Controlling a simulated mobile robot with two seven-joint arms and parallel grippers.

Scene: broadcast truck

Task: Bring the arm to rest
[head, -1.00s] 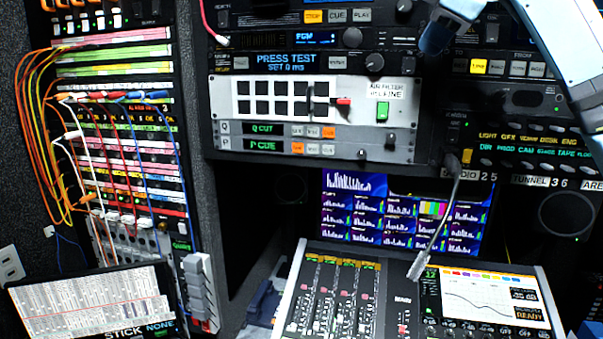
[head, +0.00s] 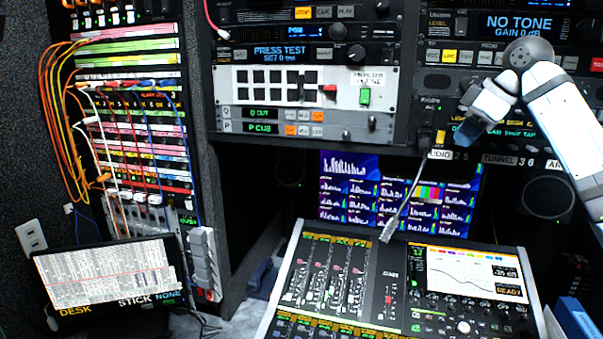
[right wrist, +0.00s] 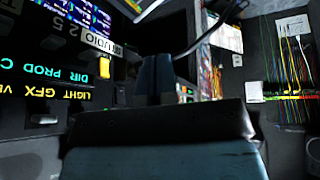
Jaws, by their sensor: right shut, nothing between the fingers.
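My right arm (head: 565,110) comes in from the right edge of the head view, white with a grey joint, bent at the top. My right gripper (head: 466,133) hangs at its end, dark blue, in front of the rack's lower label strip. It is shut and empty. In the right wrist view the closed fingers (right wrist: 154,78) point away from the camera with nothing held, and the rack labels appear upside down at left. My left gripper is not in view.
An equipment rack (head: 400,130) stands close behind the gripper. A multi-picture monitor (head: 345,190) sits behind. A patch bay (head: 135,120) with cables and a small screen (head: 108,283) are at left.

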